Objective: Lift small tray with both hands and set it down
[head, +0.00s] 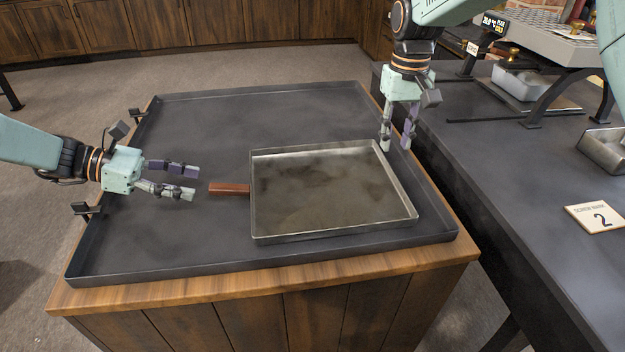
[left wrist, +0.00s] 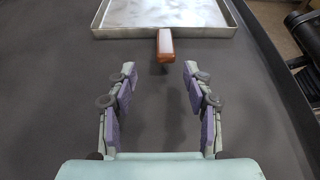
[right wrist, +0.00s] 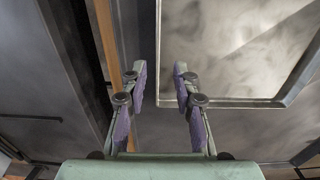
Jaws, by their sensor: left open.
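The small tray (head: 335,190) is a shallow metal tray with a smudged floor. It lies flat at the right part of a larger dark tray. A reddish-brown handle (head: 230,189) sticks out from its left side. My left gripper (head: 196,184) is open and empty, left of this handle and apart from it. In the left wrist view the handle (left wrist: 165,48) lies ahead between the fingers' lines. My right gripper (head: 396,148) is open, pointing down at the small tray's back right corner. In the right wrist view the small tray's rim (right wrist: 240,102) passes beside and behind the right-hand finger; contact cannot be told.
The large dark tray (head: 180,240) has a raised rim and sits on a wooden cabinet (head: 270,315). A dark counter (head: 500,190) stands close on the right, with a scale (head: 560,45), metal pans (head: 605,150) and a sign numbered 2 (head: 598,217).

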